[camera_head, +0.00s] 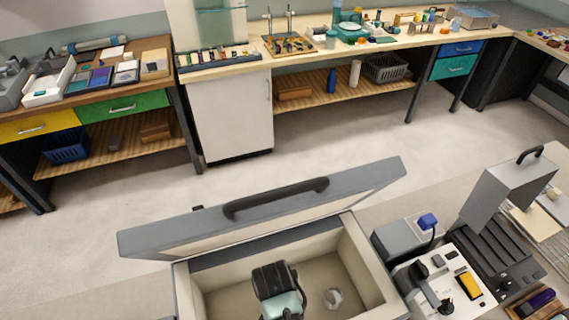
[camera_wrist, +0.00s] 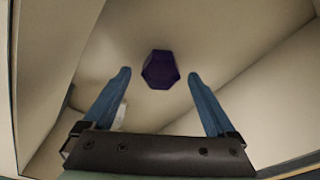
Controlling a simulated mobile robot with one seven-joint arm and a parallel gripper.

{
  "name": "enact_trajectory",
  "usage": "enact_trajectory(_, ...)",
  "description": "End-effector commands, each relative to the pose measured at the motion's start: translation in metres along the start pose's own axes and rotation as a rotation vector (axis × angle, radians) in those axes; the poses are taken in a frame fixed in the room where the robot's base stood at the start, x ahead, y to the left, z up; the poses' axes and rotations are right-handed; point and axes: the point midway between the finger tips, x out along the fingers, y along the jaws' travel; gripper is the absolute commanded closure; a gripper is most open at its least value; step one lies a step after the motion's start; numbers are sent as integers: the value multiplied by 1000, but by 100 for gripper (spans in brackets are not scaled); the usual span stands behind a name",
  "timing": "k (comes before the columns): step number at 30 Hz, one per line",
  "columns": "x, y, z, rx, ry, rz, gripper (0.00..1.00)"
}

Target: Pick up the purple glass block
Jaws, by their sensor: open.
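The purple glass block (camera_wrist: 160,70), dark and six-sided in outline, shows in the wrist view on the pale floor of the open box. My gripper (camera_wrist: 160,76) is open, with one blue finger on each side of the block in the picture. Clear gaps separate the block from both fingers, and nothing is held. How far the fingertips are above the floor is hard to tell. In the head view my wrist is down inside the box (camera_head: 358,262); it hides the fingertips and the block.
The box's grey lid (camera_head: 370,190) stands raised at the back. Cream walls (camera_wrist: 250,75) surround my gripper closely. A small round grey thing (camera_head: 334,298) lies on the box floor to the right. Grey devices (camera_head: 440,285) and a wooden tray with a purple piece (camera_head: 543,298) stand right of the box.

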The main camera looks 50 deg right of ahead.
Motion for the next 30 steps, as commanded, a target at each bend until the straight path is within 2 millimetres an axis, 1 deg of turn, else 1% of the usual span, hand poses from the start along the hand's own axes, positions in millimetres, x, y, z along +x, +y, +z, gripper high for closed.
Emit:
enact_trajectory(3, 14, 1, 0, 1, -2, 2, 9)
enact_trajectory(6, 20, 1, 0, 0, -1, 1, 9)
enact_trajectory(14, 22, 0, 0, 0, 0, -1, 9)
enact_trajectory(15, 22, 0, 0, 0, 0, -1, 16)
enact_trajectory(20, 22, 0, 0, 0, 0, -1, 45)
enact_trajectory(24, 22, 0, 0, 0, 0, -1, 70)
enact_trajectory(26, 22, 0, 0, 0, 0, -1, 81)
enact_trajectory(27, 22, 0, 0, 0, 0, -1, 88)
enact_trajectory(29, 22, 0, 0, 0, 0, -1, 99)
enact_trajectory(30, 22, 0, 0, 0, 0, -1, 100)
